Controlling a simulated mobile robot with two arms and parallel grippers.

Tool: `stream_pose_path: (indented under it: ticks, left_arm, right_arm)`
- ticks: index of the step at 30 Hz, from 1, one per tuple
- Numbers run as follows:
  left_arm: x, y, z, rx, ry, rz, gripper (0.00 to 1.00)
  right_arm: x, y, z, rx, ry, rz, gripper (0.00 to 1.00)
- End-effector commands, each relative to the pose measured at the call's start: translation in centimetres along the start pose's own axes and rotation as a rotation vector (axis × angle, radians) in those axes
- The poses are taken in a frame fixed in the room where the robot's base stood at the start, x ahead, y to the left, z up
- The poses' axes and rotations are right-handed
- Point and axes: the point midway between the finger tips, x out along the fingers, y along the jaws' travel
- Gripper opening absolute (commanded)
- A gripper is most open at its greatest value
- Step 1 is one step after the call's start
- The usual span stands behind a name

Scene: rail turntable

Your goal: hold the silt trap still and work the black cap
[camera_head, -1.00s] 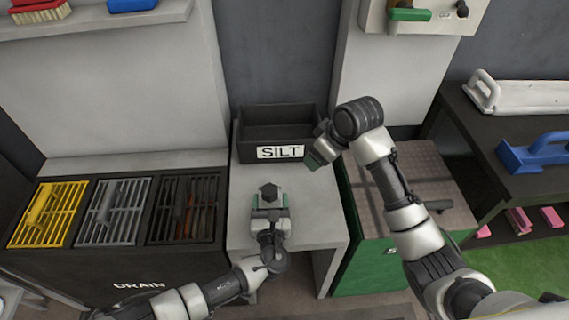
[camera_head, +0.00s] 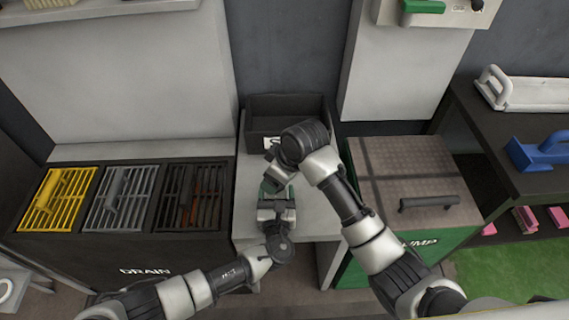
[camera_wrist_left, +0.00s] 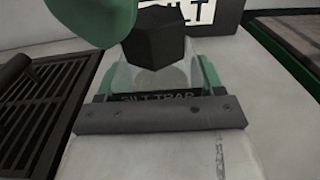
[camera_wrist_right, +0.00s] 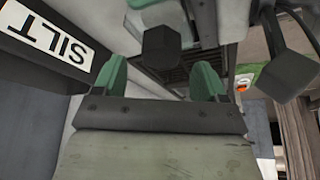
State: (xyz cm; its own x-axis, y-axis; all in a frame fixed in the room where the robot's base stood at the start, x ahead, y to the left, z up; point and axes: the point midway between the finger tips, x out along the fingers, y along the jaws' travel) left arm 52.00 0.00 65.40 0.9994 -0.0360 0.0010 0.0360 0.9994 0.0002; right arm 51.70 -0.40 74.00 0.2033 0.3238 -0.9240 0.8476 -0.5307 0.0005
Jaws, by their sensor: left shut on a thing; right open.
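The silt trap (camera_wrist_left: 128,77) is a small clear body with a SILT TRAP label, upright on the light bench in the left wrist view. Its black hexagonal cap (camera_wrist_left: 158,42) is on top. My left gripper (camera_wrist_left: 160,82) is shut on the trap from both sides, below the cap. My right gripper (camera_wrist_right: 160,82) is open, and the black cap (camera_wrist_right: 162,46) shows ahead between its green fingers, apparently not gripped. One right finger also shows close beside the cap in the left wrist view. In the head view, the right gripper (camera_head: 272,186) hides the cap and most of the trap.
A dark bin (camera_head: 290,104) labelled SILT stands behind the trap. The drain unit with yellow, grey and dark grates (camera_head: 122,199) is to the left. A green pump box (camera_head: 415,170) with a handled lid stands to the right. The right arm crosses over the bench.

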Motion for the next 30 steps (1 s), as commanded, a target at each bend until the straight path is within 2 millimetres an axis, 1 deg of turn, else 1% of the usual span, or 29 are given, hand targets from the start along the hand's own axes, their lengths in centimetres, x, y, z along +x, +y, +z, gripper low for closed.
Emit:
stream_pose_path:
  ticks: [1, 3, 6, 10, 16, 17, 27, 28, 30]
  left_arm:
    - [0.0, 0.0, -0.1, 0.001, 0.002, 0.000, 0.25]
    - [0.0, 0.0, -0.1, 0.001, 0.002, 0.000, 0.25]
    - [0.0, 0.0, -0.1, 0.001, 0.002, 0.000, 0.25]
    - [0.0, 0.0, -0.1, 0.001, 0.002, 0.000, 0.25]
    - [0.0, 0.0, -0.1, 0.001, 0.002, 0.000, 0.25]
    - [0.0, 0.0, -0.1, 0.001, 0.002, 0.000, 0.25]
    - [0.0, 0.0, -0.1, 0.001, 0.002, 0.000, 0.25]
    - [0.0, 0.0, -0.1, 0.001, 0.002, 0.000, 0.25]
    - [0.0, 0.0, -0.1, 0.001, 0.002, 0.000, 0.25]
  right_arm:
    - [0.7, -0.1, 0.0, 0.001, -0.002, -0.003, 0.72]
    - [1.5, -0.1, 0.0, 0.000, -0.001, -0.003, 0.72]
    - [2.2, 0.0, 0.0, 0.000, 0.000, -0.001, 0.72]
    - [2.5, 0.0, 0.0, 0.000, -0.001, 0.000, 0.72]
    - [2.5, 0.0, 0.0, 0.000, 0.000, 0.000, 0.72]
    - [2.5, 0.0, 0.0, 0.000, 0.000, 0.000, 0.71]
    - [2.5, 0.0, 0.0, 0.000, 0.000, 0.000, 0.20]
    - [2.5, 0.0, 0.0, 0.000, 0.000, 0.000, 0.38]
    - [2.5, 0.0, 0.0, 0.000, 0.000, 0.000, 0.27]
